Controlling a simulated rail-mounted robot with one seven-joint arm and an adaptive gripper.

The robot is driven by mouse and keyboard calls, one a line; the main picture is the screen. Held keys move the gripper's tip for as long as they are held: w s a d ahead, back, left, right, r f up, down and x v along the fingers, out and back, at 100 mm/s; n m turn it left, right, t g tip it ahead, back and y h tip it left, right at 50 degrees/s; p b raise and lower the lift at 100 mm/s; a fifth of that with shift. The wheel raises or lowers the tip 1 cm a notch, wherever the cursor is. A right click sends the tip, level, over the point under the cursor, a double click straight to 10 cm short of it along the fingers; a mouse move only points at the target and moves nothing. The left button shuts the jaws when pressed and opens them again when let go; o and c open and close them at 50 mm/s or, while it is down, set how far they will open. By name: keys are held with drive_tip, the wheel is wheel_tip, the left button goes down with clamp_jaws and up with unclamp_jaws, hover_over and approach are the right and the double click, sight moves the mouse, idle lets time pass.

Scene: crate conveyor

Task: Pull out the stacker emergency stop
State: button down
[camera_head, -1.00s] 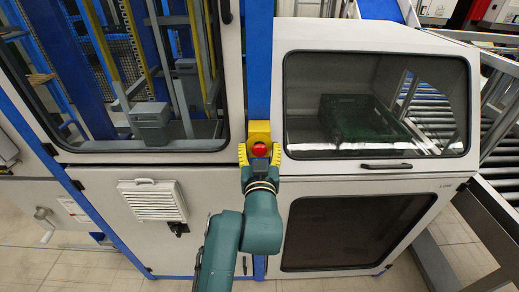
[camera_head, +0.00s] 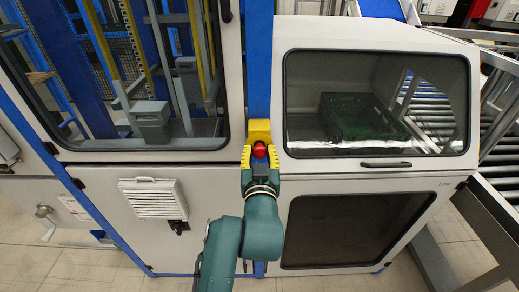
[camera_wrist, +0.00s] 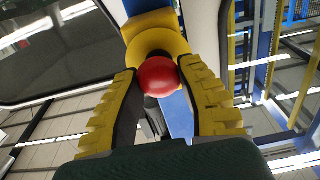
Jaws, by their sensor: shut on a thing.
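The stacker emergency stop is a red round button (camera_head: 260,150) on a yellow housing (camera_head: 259,131), mounted on the blue post between the two cabinets. In the wrist view the red button (camera_wrist: 158,76) sits between my fingertips, with the yellow housing (camera_wrist: 155,38) behind it. My gripper (camera_head: 260,158) has yellow ribbed fingers. It also shows in the wrist view (camera_wrist: 158,80), with a finger touching each side of the button. A dark gap shows between the button and the housing. The button's stem is not clearly visible.
A glazed cabinet (camera_head: 375,172) stands on the right, with a dark green crate (camera_head: 350,118) behind its window. A tall windowed cabinet (camera_head: 130,158) stands on the left, with a vent (camera_head: 152,198) below. A roller conveyor (camera_head: 500,150) lies at the far right.

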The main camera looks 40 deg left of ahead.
drive_tip(key=c, duration=0.6)
unclamp_jaws()
drive_tip(key=v, duration=1.2)
